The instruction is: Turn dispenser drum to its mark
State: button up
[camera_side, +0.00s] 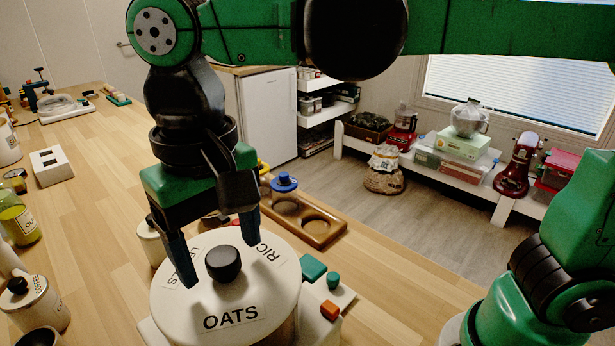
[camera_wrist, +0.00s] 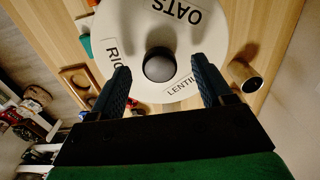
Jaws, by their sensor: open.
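The dispenser drum (camera_side: 265,312) is a round white drum with labels on its top: OATS toward the side camera, RIC... at the right and another at the left. A black round knob (camera_side: 223,263) stands on its top. In the wrist view the drum (camera_wrist: 215,48) carries the knob (camera_wrist: 159,66), and one label starts LENTIL. My gripper (camera_side: 222,258) is open above the drum, its two blue-black fingers on either side of the knob and apart from it in the wrist view (camera_wrist: 163,88). I cannot make out the mark.
A wooden tray with round wells (camera_side: 315,226) lies behind the drum. A base with green and orange knobs (camera_side: 330,309) is right of it. Jars (camera_side: 38,304) stand at left, and a white slotted block (camera_side: 51,166) sits farther back. The table's middle left is clear.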

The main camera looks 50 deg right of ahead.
jog(key=shift+f, duration=0.35)
grip_shut()
dwell(1.2)
